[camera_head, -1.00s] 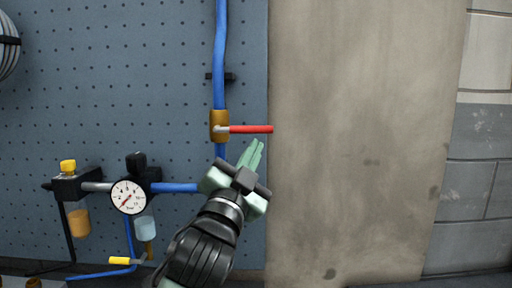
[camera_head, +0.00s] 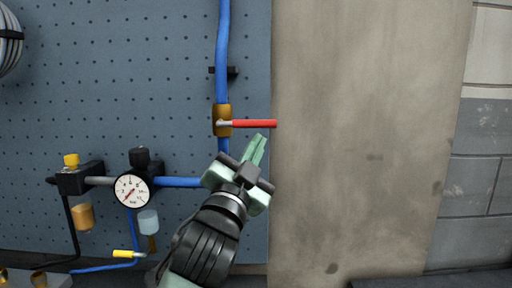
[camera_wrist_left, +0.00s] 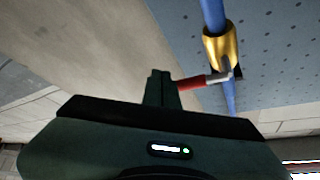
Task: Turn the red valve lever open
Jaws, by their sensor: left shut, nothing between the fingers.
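The red valve lever (camera_head: 254,124) points straight out to the right from a brass valve (camera_head: 222,120) on a vertical blue pipe (camera_head: 222,55), so it lies across the pipe. My left gripper (camera_head: 260,138) is shut and empty, with its fingertips just below the lever's outer half in the head view. In the left wrist view the lever (camera_wrist_left: 192,83) shows beside the shut fingers (camera_wrist_left: 159,80), partly hidden behind them. I cannot tell whether they touch. The brass valve (camera_wrist_left: 219,46) is beyond, to the upper right. My right gripper is out of view.
A pressure gauge (camera_head: 131,191) and regulator parts hang at the left on the blue pegboard (camera_head: 110,100). A yellow-ended fitting (camera_head: 123,254) sits lower left. A bare tan wall panel (camera_head: 365,140) stands right of the lever, with free room before it.

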